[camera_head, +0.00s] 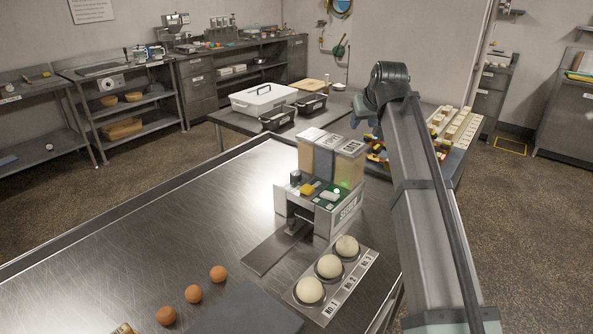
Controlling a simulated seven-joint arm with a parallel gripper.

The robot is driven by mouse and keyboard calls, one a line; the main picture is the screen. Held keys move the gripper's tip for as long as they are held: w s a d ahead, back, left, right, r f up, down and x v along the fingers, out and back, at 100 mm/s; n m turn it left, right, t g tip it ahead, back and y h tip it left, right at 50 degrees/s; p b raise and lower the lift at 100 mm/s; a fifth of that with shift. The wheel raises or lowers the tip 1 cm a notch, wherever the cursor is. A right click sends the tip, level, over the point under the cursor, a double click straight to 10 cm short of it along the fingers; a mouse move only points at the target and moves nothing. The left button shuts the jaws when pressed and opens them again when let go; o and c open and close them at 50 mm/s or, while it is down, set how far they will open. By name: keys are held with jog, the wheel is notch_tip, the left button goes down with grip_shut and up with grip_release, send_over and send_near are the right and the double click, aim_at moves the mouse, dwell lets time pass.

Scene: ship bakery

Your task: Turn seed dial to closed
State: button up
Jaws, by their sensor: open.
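The seeder (348,208) stands on the near metal table, with several labelled clear hoppers (325,160) on its back. A dark round knob (295,176) at its left top looks like the seed dial; its setting is too small to read. A yellow piece (307,189) and a pale piece (329,195) sit to the right of the knob on the seeder's top, near a glowing green light (344,185). My gripper (361,121) is open, raised near the hoppers' upper right and apart from the knob. My arm link partly hides it.
A tray (323,312) with three dough balls lies in front of the seeder. Brown balls (193,294) lie at the table's near left. A flat metal plate (273,249) extends from the seeder. A white lidded box (264,101) stands on the back table. The table's left is clear.

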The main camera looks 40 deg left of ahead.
aim_at(296, 173)
jog(key=s+a+n+g+h, duration=0.15)
jog(key=s+a, duration=0.25)
jog(key=s, duration=0.5)
jog(key=s+a+g, duration=0.2)
jog(key=s+a, duration=0.1)
jog(key=s, duration=0.6)
jog(key=x, duration=1.3)
jog(key=shift+a+f, duration=0.1)
jog(key=shift+f, duration=0.3)
jog(key=c, duration=0.7)
